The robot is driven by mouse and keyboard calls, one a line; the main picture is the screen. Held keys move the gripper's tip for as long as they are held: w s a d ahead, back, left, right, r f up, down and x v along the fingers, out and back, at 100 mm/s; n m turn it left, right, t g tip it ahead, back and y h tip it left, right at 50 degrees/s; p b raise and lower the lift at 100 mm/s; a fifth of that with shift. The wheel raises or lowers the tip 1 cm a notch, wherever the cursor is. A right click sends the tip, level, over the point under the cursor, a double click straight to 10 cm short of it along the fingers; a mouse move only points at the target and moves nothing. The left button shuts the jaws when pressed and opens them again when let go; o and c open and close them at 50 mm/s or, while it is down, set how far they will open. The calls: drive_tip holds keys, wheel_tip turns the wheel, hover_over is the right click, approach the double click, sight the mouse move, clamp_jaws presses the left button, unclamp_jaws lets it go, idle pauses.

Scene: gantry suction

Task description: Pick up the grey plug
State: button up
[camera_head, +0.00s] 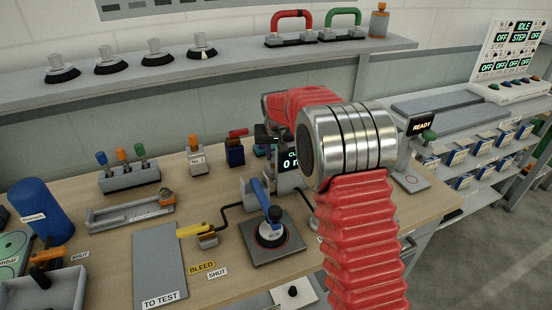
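I cannot pick out the grey plug with certainty; it may be hidden behind my arm or too small to tell. My red-sleeved arm with its metal joint fills the right middle of the head view. Its far end reaches left over the back of the bench. A dark part there, apparently my gripper (266,134), is mostly hidden behind the red sleeve and close to the small display. Its fingers cannot be made out, nor whether they hold anything.
The wooden bench (100,260) holds a tool rack (130,178), a grey "TO TEST" mat (160,262), a yellow-handled valve (200,233) and a blue cylinder (41,210). A shelf (220,65) with several suction cups runs above. Grey racks (455,130) stand right.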

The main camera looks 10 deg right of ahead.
clamp_jaws()
idle(0.3)
wheel_tip(320, 180, up, 10)
idle(0.6)
drive_tip(key=shift+r, duration=2.55)
idle(0.7)
drive_tip(key=shift+r, duration=1.95)
